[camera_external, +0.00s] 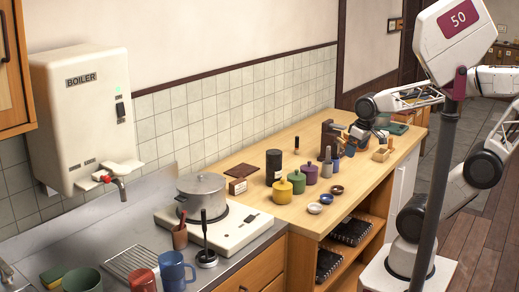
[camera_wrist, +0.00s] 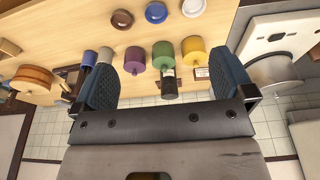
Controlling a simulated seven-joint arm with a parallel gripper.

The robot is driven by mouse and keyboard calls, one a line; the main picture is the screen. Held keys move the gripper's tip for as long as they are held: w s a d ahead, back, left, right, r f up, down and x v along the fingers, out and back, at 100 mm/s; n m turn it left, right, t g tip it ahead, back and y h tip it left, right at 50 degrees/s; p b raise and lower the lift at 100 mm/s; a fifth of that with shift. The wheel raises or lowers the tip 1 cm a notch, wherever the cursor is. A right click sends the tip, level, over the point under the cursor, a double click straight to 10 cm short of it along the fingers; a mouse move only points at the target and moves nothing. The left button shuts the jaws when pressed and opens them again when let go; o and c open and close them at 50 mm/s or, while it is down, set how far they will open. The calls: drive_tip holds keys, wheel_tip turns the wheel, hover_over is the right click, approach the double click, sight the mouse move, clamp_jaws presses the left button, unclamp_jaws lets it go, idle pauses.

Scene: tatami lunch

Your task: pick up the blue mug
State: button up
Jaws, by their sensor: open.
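The blue mug (camera_external: 177,272) stands upright on the steel counter at the bottom of the external view, beside a red mug (camera_external: 143,280). Its handle shows on its right side. My gripper (camera_external: 358,145) is far from it, over the far part of the wooden counter. In the wrist view my gripper (camera_wrist: 165,65) is open, with its two dark blue fingers apart and nothing held between them. Lidded purple (camera_wrist: 135,60), green (camera_wrist: 162,54) and yellow (camera_wrist: 194,50) pots show beyond the fingers. I cannot make out the blue mug in the wrist view.
A hot plate (camera_external: 228,236) with a steel pot (camera_external: 202,192) stands between my gripper and the mug. A green mug (camera_external: 83,280), a red-brown cup (camera_external: 180,237) and a dark upright utensil (camera_external: 205,245) are near the mug. A boiler (camera_external: 85,125) hangs on the wall.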

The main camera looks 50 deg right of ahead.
drive_tip(key=w+a+f+n+t+y, duration=0.1)
drive_tip(key=w+a+f+n+t, duration=0.15)
drive_tip(key=w+a, duration=0.85)
drive_tip(key=w+a+f+n+t+y, duration=0.1)
drive_tip(key=w+a+f+n+y, duration=0.15)
drive_tip(key=w+a, duration=0.85)
drive_tip(key=s+a+f+n+y, duration=0.2)
drive_tip(key=a+f, duration=0.2)
drive_tip(key=a, duration=0.9)
drive_tip(key=s+a+f+n+y, duration=0.2)
drive_tip(key=a+f, duration=0.2)
drive_tip(key=a, duration=0.9)
drive_tip(key=s+a+f+n+y, duration=0.2)
drive_tip(key=a+f+n, duration=0.1)
drive_tip(key=a, duration=1)
drive_tip(key=w+a+r+n+y, duration=0.1)
drive_tip(key=w+a+r+y, duration=0.2)
drive_tip(key=w+a+r, duration=0.2)
drive_tip(key=a+r, duration=0.2)
drive_tip(key=a, duration=0.1)
drive_tip(key=shift+w+a+n, duration=0.15)
drive_tip(key=shift+a+n, duration=0.15)
drive_tip(key=shift+a, duration=0.05)
drive_tip(key=shift+g, duration=0.25)
drive_tip(key=shift+f, duration=2.85)
